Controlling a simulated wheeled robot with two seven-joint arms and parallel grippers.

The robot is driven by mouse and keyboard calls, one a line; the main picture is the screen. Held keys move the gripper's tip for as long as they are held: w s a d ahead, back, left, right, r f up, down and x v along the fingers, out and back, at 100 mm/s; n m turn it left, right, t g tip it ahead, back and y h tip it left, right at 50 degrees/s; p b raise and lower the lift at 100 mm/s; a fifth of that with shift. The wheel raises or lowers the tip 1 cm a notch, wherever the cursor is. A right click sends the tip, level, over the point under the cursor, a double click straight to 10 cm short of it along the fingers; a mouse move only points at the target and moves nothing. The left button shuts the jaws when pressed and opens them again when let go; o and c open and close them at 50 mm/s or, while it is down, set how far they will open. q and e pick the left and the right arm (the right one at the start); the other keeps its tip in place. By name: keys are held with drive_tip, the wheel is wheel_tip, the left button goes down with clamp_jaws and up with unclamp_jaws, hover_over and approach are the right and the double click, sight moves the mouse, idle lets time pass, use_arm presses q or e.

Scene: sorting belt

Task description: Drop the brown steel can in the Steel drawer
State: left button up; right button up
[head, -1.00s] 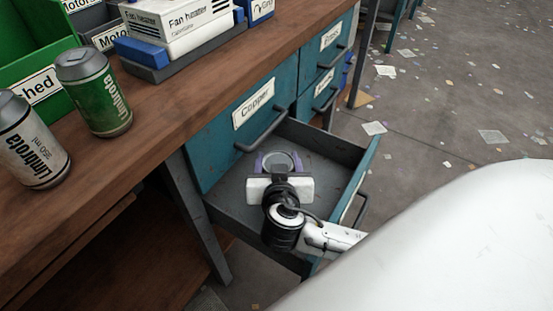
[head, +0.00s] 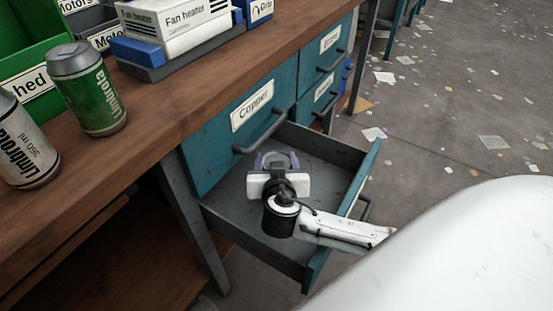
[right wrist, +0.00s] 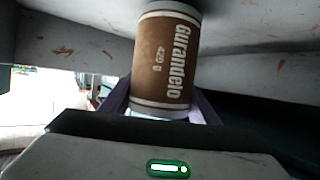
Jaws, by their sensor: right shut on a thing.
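The brown can (right wrist: 167,60), with white lettering and a white band at each end, is held between the purple fingers of my right gripper (head: 275,163). In the head view only its grey round top (head: 278,159) shows past the gripper. My right gripper is shut on the can, over or inside the open drawer (head: 225,205); I cannot tell how high above the drawer floor it is. This drawer is below the one labelled Copper (head: 252,107). Its own label is too edge-on to read. My left gripper is not in view.
A green can (head: 90,100) and a white can (head: 24,150) stand on the wooden bench top (head: 140,155). Green bins and a fan heater box (head: 180,18) are behind them. Other closed drawers (head: 322,65) are at the right. The visible drawer floor looks empty.

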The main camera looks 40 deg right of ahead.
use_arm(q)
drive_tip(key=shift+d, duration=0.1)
use_arm(e)
drive_tip(key=shift+f, duration=0.35)
drive_tip(key=shift+r, duration=0.1)
drive_tip(key=o, duration=1.1)
drive_tip(key=shift+c, duration=0.2)
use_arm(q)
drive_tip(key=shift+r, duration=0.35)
